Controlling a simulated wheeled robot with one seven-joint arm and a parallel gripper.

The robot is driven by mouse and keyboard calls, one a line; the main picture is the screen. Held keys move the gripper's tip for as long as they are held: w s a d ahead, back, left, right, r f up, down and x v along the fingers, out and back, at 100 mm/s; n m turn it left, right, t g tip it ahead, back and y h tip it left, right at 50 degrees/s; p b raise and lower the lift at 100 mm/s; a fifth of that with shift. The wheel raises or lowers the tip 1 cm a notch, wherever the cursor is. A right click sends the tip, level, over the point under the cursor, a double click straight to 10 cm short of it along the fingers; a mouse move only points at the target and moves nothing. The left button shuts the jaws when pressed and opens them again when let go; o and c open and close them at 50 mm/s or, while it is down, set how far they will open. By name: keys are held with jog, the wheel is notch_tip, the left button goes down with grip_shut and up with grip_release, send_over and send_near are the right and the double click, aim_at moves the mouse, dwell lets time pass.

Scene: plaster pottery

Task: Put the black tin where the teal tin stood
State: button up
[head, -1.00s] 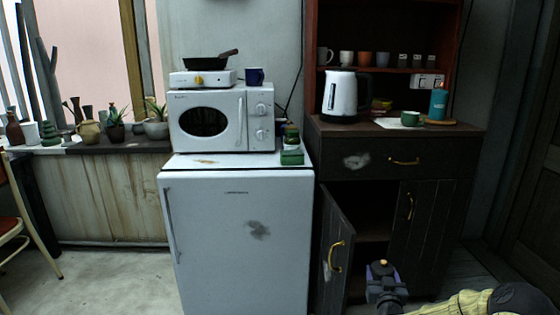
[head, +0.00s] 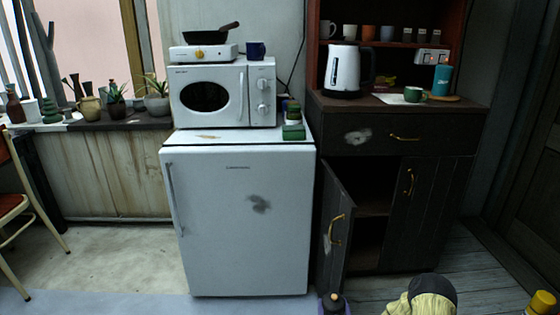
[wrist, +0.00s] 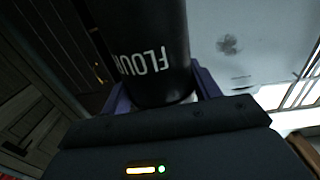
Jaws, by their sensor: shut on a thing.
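The black tin (wrist: 150,35), a dark cylinder with white "FLOUR" lettering, fills the upper middle of the wrist view. My gripper (wrist: 163,90) is shut on it, with a purple finger on each side. A teal cylinder (head: 442,79) stands on the cabinet top at the right, on a round wooden coaster. I cannot tell whether it is the teal tin, and no empty spot is clearly marked as its former place.
The dark cabinet (head: 440,205) has its left door (head: 337,235) swung open, with dark shelves inside. A kettle (head: 341,72) and green mug (head: 413,94) stand on the cabinet top.

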jog(key=shift+s+a+f, duration=0.5)
jog(key=shift+a+f, duration=0.3)
jog(key=shift+d, duration=0.1)
jog(key=shift+f, duration=0.1)
jog(key=shift+w+d+r, duration=0.1)
jog(key=shift+r, duration=0.1)
jog(key=s+r+p, duration=0.3)
jog(key=r+p, duration=0.8)
jog(key=p, duration=0.1)
jog(key=s+r+p, duration=0.2)
jog(key=r+p, duration=1)
jog(key=p, duration=0.1)
jog(key=s+r+p, duration=0.3)
jog(key=r+p, duration=0.9)
jog(key=p, duration=0.1)
jog(key=shift+s+r, duration=0.15)
jog(key=shift+s, duration=0.2)
dwell(0.5)
